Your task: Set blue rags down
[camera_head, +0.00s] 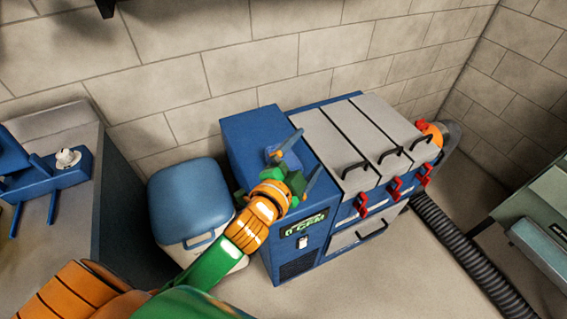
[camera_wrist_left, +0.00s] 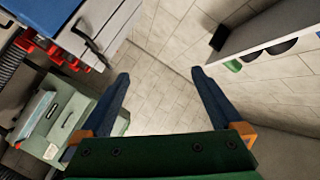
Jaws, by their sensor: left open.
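My left gripper (camera_head: 301,163) is over the top of the blue machine (camera_head: 250,130), its two fingers spread apart. The left wrist view shows the same open fingers (camera_wrist_left: 158,85) with nothing between them. A small blue patch (camera_head: 286,157) shows between the fingers in the head view; I cannot tell whether it is a rag or part of the gripper. No blue rags can be made out for certain. My right gripper is not in view.
A blue-lidded cooler (camera_head: 188,197) stands left of the machine. Grey lidded bins (camera_head: 345,145) with red latches adjoin it on the right. A black ribbed hose (camera_head: 465,255) runs along the floor. A green cabinet (camera_head: 543,205) is at the far right, a grey bench (camera_head: 50,125) at the left.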

